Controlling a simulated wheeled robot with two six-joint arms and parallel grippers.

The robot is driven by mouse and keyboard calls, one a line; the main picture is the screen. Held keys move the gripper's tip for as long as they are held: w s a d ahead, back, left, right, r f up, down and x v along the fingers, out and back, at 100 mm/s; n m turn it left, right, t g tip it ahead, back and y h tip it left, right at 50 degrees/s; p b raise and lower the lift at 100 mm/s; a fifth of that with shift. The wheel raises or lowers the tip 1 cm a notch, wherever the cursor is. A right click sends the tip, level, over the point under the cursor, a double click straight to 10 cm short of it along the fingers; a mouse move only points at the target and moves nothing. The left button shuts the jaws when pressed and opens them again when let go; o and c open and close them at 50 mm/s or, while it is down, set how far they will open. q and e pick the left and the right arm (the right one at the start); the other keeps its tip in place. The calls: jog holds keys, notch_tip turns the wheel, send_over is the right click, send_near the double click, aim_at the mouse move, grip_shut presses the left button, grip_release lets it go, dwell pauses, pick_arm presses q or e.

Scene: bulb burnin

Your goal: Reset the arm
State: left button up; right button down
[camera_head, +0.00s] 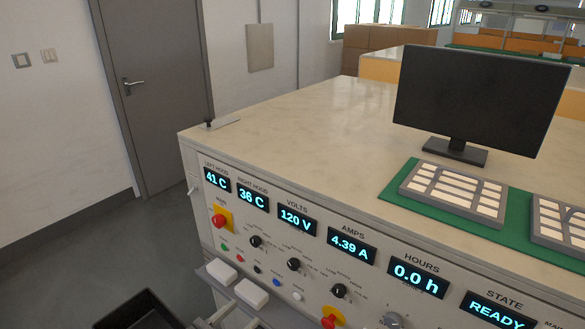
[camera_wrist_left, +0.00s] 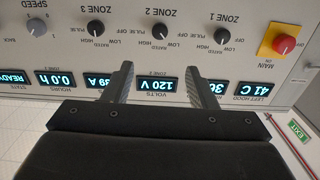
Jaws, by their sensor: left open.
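My left gripper (camera_wrist_left: 158,80) shows in the left wrist view with its two grey fingers spread apart and nothing between them. The control panel (camera_wrist_left: 185,58) appears upside down beyond the fingers, with the 120 V display (camera_wrist_left: 157,84) seen between them. I cannot tell whether the fingertips touch the panel. In the head view the same panel (camera_head: 272,231) forms the front of the bench. Any part of my left gripper there is low at the bottom edge and hard to make out. My right gripper is not in view.
The panel carries a red main switch (camera_head: 221,218) and black zone knobs (camera_head: 293,264). Two white pads (camera_head: 222,271) sit on a ledge below. A monitor (camera_head: 480,98) and green mat (camera_head: 398,197) are on the benchtop (camera_head: 290,125). A black bin (camera_head: 140,310) is at bottom left.

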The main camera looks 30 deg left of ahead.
pick_arm(q)
jog(key=s+a+f+n+g+y, duration=0.1)
jog(key=s+a+f+g+y, duration=0.2)
jog(key=f, duration=1.1)
jog(key=s+a+f+n+g, duration=0.1)
jog(key=s+f+g, duration=0.35)
jog(key=f, duration=0.95)
jog(key=s+d+f+g, duration=0.4)
jog(key=s+f, duration=0.5)
jog(key=s, duration=0.1)
jog(key=s+d+f+g, duration=0.3)
jog(key=s+f+g, duration=0.2)
jog(key=s+f, duration=0.4)
jog(key=shift+s+d+h, duration=0.4)
jog(key=shift+s, duration=0.15)
